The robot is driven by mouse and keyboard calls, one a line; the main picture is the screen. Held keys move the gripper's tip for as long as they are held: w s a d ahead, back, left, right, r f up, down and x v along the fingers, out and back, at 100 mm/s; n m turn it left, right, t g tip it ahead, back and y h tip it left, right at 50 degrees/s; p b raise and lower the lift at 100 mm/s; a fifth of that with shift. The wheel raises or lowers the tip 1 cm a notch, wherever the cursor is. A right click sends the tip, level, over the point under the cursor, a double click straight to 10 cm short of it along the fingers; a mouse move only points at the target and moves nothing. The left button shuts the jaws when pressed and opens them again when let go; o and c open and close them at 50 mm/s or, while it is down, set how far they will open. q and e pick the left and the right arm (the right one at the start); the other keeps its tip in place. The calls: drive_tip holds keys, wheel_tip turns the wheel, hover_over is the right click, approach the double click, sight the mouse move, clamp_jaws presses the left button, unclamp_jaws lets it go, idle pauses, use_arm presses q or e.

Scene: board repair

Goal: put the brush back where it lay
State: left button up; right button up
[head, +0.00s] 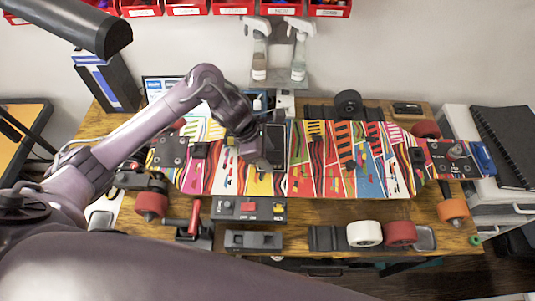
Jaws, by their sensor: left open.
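The skateboard deck (325,180), printed in bright colours, lies across the workbench. My left gripper (262,166) is over the left-middle part of the deck and open, pointing down. It hides the part of the deck beneath it, and I cannot tell whether it touches the deck. I cannot make out the brush with certainty. A tool with a red handle (195,216) stands in a dark holder at the front left of the bench, but I cannot tell what it is. My right gripper is not in view.
A white wheel (364,233) and a red wheel (400,233) lie in a dark tray at the front. A grey block (253,240) is left of them. Two spray bottles (298,50) and red bins (237,6) are at the back. Bare wood (300,212) shows in front of the deck.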

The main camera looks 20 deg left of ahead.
use_arm(q)
drive_tip(key=v, duration=1.1)
drive_tip(key=shift+r+p, duration=0.2)
drive_tip(key=shift+p, duration=0.15)
